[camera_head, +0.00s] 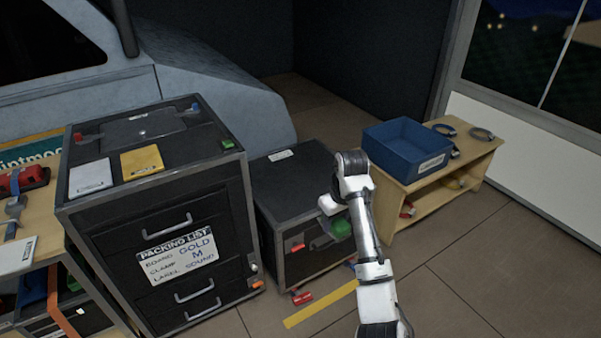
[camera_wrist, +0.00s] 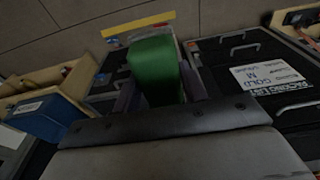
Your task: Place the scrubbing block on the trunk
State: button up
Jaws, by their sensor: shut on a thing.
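My gripper (camera_head: 335,210) is shut on a green block (camera_wrist: 155,65), the likely scrubbing block. It also shows in the head view (camera_head: 341,228), partly behind my arm. The low black trunk (camera_head: 285,180) has metal edges and a white label on its lid. It stands between the tall drawer case and the wooden shelf. In the head view the held block overlaps the trunk's front right side, so I cannot tell the gap between them. The trunk's lid is otherwise bare, and its right corner is hidden by my arm.
A tall black drawer case (camera_head: 165,222) with a packing list stands left of the trunk. A blue bin (camera_head: 405,152) sits on a wooden shelf (camera_head: 470,158) to the right. A red item (camera_head: 301,298) and a yellow strip (camera_head: 320,303) lie on the floor.

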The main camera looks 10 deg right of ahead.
aim_at(302, 185)
jog(key=i, duration=1.45)
